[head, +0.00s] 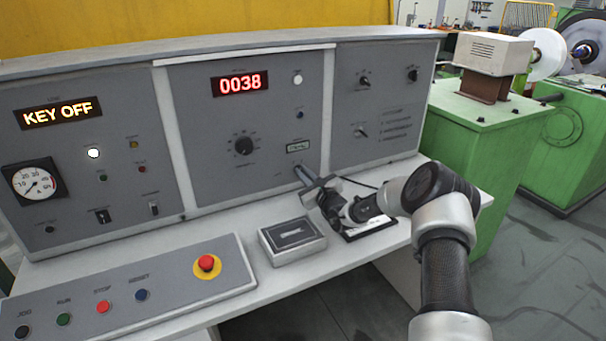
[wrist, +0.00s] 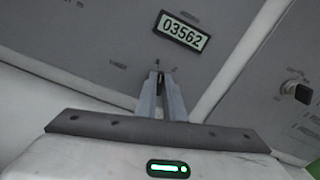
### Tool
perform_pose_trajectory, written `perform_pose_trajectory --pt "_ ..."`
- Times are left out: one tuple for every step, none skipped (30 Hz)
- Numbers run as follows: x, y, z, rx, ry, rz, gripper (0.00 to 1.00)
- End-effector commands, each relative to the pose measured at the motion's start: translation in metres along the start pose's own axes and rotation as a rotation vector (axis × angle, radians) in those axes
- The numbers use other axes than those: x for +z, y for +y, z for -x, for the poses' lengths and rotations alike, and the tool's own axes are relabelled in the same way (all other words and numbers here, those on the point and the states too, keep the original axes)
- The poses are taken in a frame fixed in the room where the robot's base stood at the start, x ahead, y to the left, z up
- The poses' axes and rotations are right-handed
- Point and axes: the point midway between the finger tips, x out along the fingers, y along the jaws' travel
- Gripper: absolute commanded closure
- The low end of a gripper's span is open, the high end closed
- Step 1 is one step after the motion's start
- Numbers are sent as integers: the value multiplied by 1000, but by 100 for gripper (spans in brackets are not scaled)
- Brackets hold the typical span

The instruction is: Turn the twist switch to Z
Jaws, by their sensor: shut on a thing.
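My gripper (head: 298,168) reaches the lower right of the middle grey panel, below the small counter. In the wrist view its two fingers (wrist: 160,78) are close together on a small dark knob at the panel face, which I take to be the twist switch (wrist: 160,71). Small marks stand above and right of the fingertips and a label to the left, too small to read. The fingers hide most of the knob, so I cannot tell which way it points. In the head view the gripper hides it.
The counter (wrist: 181,32) reads 03562. A red display (head: 240,84) reads 0038; another (head: 58,113) reads KEY OFF. The right panel holds several knobs (head: 361,132). Below my gripper, a grey box (head: 292,240) stands on the desk. A red stop button (head: 206,263) is front left.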

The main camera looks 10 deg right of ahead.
Motion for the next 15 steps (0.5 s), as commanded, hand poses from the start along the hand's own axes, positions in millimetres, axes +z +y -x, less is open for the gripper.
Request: perform_pose_trajectory --pt "0 -1 0 -1 0 -41 100" --pt "0 -1 0 -1 1 -69 100" --pt "0 -1 0 0 1 -107 100" --pt "0 -2 0 0 1 -136 100" --pt "0 -2 0 0 1 -164 100" --pt "-1 -2 0 -1 1 -203 100" --pt "-1 -3 0 -1 1 -231 100" --pt "-1 -3 0 -1 1 -260 100" --pt "-1 -4 0 -1 0 -298 100" --pt "0 -4 0 -1 0 -327 100" --pt "0 -4 0 -1 0 -356 100" --pt "0 -4 0 -1 0 -392 100" --pt "-1 -4 0 -1 0 -420 100" --pt "-1 -4 0 -1 1 -446 100" --pt "-1 -4 0 -1 1 -481 100"
